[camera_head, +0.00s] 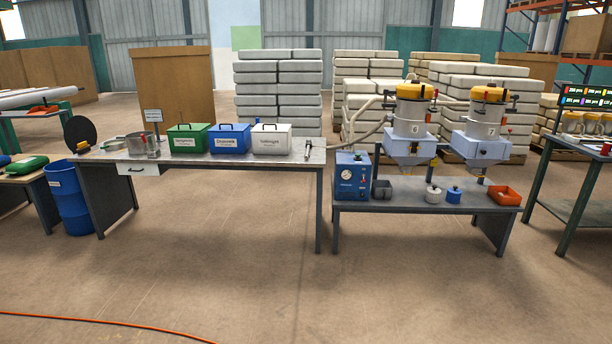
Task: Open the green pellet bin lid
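The green pellet bin (188,143) stands on the long grey table, leftmost of three lidded bins. Its green lid (187,127) is on and closed, with a dark handle on top. A white label is on its front. Neither of my grippers shows in the head view, so their state is hidden.
A blue bin (230,143) and a white bin (271,143) stand right of it on the table (240,168). A metal pot (137,144) is at its left. A blue drum (68,195) stands beside the table. The floor in front is clear except an orange cable (110,320).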

